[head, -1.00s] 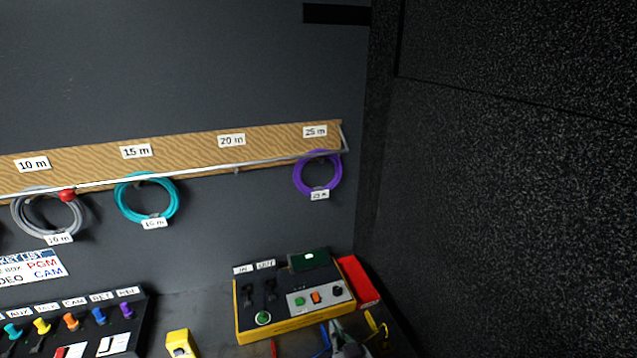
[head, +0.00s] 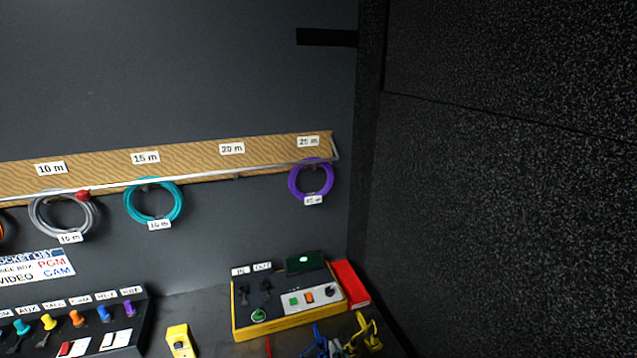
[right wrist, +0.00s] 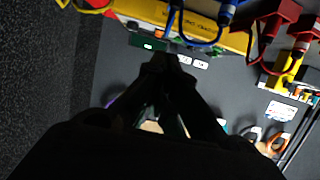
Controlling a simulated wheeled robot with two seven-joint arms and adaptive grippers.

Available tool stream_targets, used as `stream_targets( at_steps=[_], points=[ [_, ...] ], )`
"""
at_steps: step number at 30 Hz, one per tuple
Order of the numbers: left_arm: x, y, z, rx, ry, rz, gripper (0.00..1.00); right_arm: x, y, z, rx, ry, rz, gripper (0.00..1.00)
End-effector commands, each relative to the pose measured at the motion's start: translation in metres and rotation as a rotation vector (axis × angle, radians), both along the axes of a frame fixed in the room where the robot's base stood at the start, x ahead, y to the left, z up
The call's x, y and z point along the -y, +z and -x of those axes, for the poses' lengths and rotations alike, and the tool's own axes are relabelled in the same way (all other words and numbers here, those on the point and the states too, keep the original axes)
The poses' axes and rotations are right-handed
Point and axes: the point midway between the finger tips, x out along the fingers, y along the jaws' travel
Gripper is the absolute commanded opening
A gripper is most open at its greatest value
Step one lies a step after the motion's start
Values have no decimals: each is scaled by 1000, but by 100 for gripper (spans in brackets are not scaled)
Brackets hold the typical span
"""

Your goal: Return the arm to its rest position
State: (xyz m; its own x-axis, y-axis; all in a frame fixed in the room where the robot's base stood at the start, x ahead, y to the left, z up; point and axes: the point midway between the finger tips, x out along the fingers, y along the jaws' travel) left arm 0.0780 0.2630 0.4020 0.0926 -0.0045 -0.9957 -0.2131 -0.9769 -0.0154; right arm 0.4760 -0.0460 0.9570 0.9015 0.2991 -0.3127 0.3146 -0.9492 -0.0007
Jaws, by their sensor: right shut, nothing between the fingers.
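My right gripper (right wrist: 165,68) shows as a dark shape in the right wrist view, its fingers together with nothing between them. Its tips overlap the lower edge of the yellow-framed tester (right wrist: 207,25) in that picture; I cannot tell how near they are. In the head view, only a small grey piece at the bottom edge, among the cables in front of the tester (head: 262,327), may be part of it. My left gripper is in neither current view.
Purple (head: 292,180), teal (head: 128,203) and grey (head: 34,213) cable coils hang on a wooden rail (head: 190,155). A red box (head: 351,285) stands beside the tester. Blue (head: 318,340) and yellow (head: 368,335) cables lie in front. A dark wall (head: 500,200) closes the right side.

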Motion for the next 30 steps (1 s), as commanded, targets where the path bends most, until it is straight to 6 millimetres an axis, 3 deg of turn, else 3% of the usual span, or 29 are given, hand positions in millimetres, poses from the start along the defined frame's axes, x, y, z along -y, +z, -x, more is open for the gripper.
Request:
stream_targets(
  at_steps=[17,23,30],
  points=[
    [0,0,0,-1,0,0,0,21,-8,3,-80,-33,30,0],
    [-1,0,0,-1,0,-1,0,36,-14,8,-142,-57,51,0],
    [-1,0,0,-1,0,-1,0,68,-24,21,-276,-98,96,0]
  ],
)
